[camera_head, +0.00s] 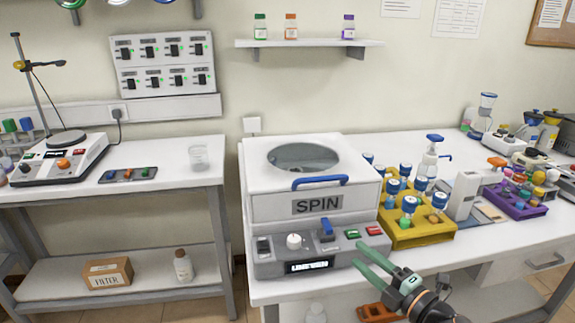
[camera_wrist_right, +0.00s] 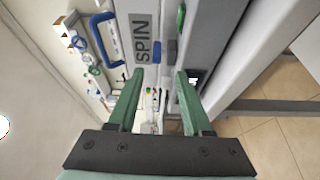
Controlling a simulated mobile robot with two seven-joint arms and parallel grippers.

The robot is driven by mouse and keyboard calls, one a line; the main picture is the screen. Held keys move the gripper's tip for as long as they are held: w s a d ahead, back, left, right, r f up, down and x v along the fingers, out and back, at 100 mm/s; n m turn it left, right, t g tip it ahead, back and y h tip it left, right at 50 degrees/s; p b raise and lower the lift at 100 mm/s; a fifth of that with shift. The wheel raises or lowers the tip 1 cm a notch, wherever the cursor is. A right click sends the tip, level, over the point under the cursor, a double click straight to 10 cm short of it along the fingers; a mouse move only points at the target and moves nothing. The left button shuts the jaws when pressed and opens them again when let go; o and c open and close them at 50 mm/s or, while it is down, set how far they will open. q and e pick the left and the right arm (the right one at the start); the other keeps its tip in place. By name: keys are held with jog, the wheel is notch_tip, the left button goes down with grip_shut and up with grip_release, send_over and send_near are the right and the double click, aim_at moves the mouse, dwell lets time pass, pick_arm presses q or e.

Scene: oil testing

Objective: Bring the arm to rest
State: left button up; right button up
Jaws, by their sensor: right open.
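My right gripper (camera_head: 376,264) has green fingers and stands in front of the right front corner of the centrifuge marked SPIN (camera_head: 318,206). Its fingers are apart with nothing between them, and it also shows open in the right wrist view (camera_wrist_right: 160,80). The centrifuge lid is down, with a blue handle (camera_head: 320,182) at its front edge. The centrifuge's front panel has a knob, a blue lever, coloured buttons and a lit display. My left gripper is in neither view.
A yellow rack (camera_head: 424,232) with blue-capped vials stands right of the centrifuge. Further right are a purple rack (camera_head: 514,208) and lab devices. A side table (camera_head: 180,178) at left holds a hotplate stirrer (camera_head: 62,160) and a beaker (camera_head: 199,157). A gap separates the tables.

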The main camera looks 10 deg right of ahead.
jog(key=s+a+f+m+g+h+p, duration=0.2)
jog(key=s+a+f+m+g, duration=0.1)
jog(key=s+f+m, duration=0.7)
jog(key=s+a+f+m+g+h+p, duration=0.2)
jog(key=s+a+f+m+g+h, duration=0.1)
jog(key=s+f+m, duration=0.7)
jog(key=s+a+f+g, duration=0.1)
jog(key=s+f, duration=0.1)
jog(key=s, duration=0.2)
jog(key=shift+p, duration=0.35)
